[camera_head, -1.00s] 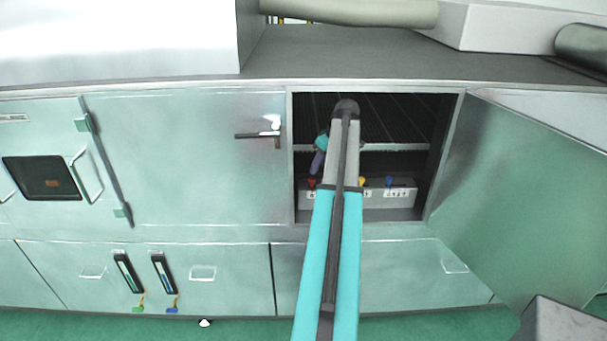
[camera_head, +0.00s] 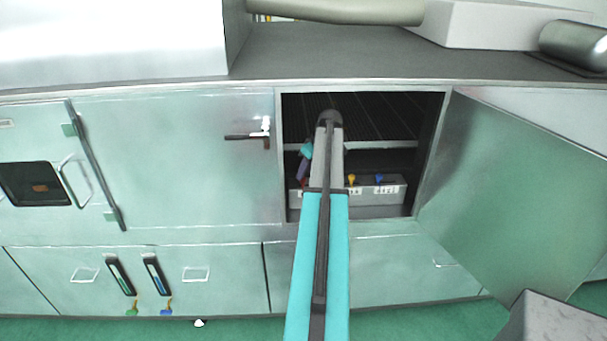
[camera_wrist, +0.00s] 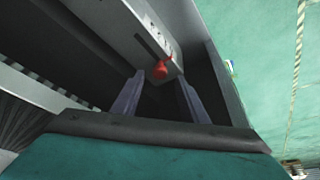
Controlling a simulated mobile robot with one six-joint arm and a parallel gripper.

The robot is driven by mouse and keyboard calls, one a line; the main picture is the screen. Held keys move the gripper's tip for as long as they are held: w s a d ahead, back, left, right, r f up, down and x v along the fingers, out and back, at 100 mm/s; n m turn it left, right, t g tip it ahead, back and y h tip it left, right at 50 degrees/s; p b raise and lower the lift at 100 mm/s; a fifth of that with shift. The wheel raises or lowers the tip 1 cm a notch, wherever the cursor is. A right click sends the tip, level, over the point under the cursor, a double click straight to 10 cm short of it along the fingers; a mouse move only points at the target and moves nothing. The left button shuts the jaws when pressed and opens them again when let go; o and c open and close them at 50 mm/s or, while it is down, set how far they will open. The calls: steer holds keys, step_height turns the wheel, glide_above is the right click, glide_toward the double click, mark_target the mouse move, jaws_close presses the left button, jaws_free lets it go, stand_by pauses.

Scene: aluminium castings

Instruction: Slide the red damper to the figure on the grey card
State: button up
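The red damper knob (camera_wrist: 161,70) sits on the face of a grey box (camera_wrist: 138,38) in the wrist view, beside a dark slot. My gripper (camera_wrist: 160,78) is open, with one finger on each side of the knob at the tips; I cannot tell whether they touch it. In the head view my gripper (camera_head: 302,178) reaches into the open compartment at the left end of the grey box (camera_head: 388,203) and mostly hides the red knob. A yellow knob (camera_head: 351,178) and a blue knob (camera_head: 379,178) stand farther right. I cannot make out a grey card or its figure.
The compartment's frame surrounds my arm, with a ribbed rack (camera_head: 385,120) above the box. An open door (camera_head: 510,190) stands at the right. A closed door with a dark handle (camera_head: 245,136) is at the left. Two slim gauges (camera_head: 120,276) (camera_head: 155,274) are on the lower front.

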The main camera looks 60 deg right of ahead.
mark_target(304, 179)
steer(key=shift+p+x, duration=0.5)
steer(key=shift+x, duration=1.15)
jaws_close()
